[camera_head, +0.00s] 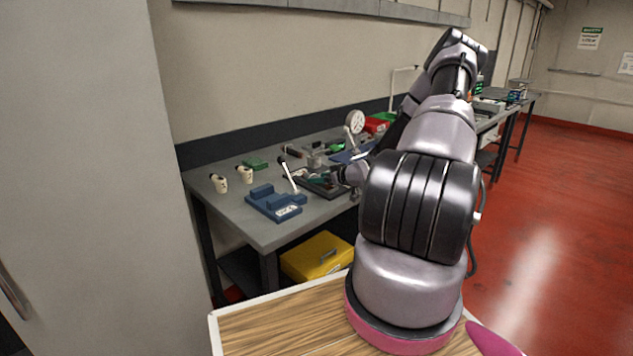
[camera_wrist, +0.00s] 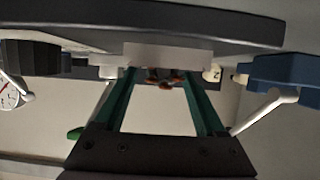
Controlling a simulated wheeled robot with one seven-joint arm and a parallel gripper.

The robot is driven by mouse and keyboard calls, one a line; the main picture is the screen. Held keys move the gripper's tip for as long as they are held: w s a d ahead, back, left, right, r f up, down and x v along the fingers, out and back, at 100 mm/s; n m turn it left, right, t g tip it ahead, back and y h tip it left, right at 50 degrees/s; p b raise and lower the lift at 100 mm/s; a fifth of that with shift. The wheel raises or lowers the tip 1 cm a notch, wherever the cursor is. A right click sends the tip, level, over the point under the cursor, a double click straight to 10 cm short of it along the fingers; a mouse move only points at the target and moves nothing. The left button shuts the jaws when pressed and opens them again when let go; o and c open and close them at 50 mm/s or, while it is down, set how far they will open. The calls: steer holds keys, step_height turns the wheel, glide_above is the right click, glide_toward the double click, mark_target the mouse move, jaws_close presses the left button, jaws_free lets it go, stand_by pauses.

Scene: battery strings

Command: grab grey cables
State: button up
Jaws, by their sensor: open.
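I cannot pick out grey cables with certainty in either view. In the wrist view, my gripper (camera_wrist: 160,74) has two green fingers set wide apart. A pale grey block (camera_wrist: 168,53) shows at the fingertips, with small orange-brown pieces (camera_wrist: 165,79) just below it between the fingers. I cannot tell whether these belong to the cables or whether a finger touches them. In the head view, my arm reaches over the workbench (camera_head: 258,222), and my gripper (camera_head: 328,177) is small and partly hidden near a dark tray on the bench.
Near the gripper are a blue fixture with a white lever (camera_head: 274,202) and a dial gauge (camera_head: 355,122). Two off-white cups (camera_head: 219,183) (camera_head: 244,174) and a green block (camera_head: 256,163) stand to the left. A yellow box (camera_head: 318,258) is under the bench. The bench's front left corner is clear.

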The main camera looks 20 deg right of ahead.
steer(key=shift+c, duration=0.3)
jaws_close()
steer(key=shift+r, duration=0.1)
